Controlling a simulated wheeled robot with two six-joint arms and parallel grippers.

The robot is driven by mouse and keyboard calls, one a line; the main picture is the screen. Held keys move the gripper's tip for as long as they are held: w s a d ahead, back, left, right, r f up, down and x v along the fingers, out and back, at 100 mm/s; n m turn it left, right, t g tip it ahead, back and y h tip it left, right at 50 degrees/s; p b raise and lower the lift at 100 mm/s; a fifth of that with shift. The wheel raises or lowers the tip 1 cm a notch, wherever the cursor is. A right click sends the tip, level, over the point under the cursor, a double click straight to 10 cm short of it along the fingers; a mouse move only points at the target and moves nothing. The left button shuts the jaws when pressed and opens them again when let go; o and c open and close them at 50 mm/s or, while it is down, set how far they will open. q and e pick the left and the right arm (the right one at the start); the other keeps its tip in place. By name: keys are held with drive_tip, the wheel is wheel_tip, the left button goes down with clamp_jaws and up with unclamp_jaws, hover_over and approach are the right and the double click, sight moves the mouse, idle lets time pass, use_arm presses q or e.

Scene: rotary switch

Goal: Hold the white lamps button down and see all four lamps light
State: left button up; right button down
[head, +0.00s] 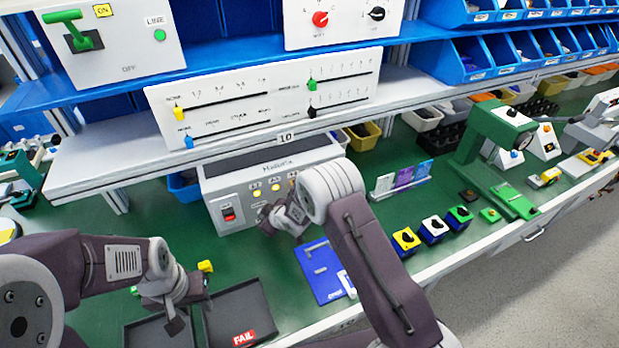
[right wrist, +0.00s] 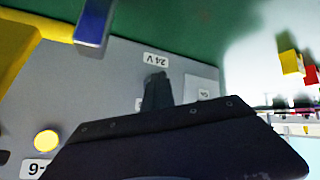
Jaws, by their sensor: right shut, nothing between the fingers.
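The grey module box (head: 236,190) stands on the green bench under the shelf. Its front has a red rocker switch (head: 229,213) and small amber lamps (head: 257,193) in a row; part of the row is behind my right arm. In the right wrist view one round yellow lamp (right wrist: 46,140) looks bright on the grey panel (right wrist: 115,75). My right gripper (right wrist: 155,85) is shut and empty, its tips at the panel near a "24 V" label. It hides the white button, and I cannot tell contact. My left gripper (head: 178,315) hangs over the dark trays; its finger opening is unclear.
A dark tray with a red FAIL label (head: 243,338) lies at the front. Several small switch boxes (head: 434,229) and a green press (head: 490,150) stand further right. A slider panel (head: 260,100) is above.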

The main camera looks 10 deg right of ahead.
drive_tip(key=shift+s+d, duration=0.1)
drive_tip(key=shift+s, duration=0.7)
drive_tip(key=shift+s+d+b, duration=0.1)
drive_tip(key=shift+s+d, duration=0.1)
drive_tip(key=shift+s, duration=0.6)
drive_tip(key=shift+s+d+b, duration=0.15)
drive_tip(key=shift+s, duration=0.7)
drive_tip(key=shift+s+d+b, duration=0.1)
drive_tip(key=shift+s+d, duration=0.1)
drive_tip(key=shift+s, duration=0.6)
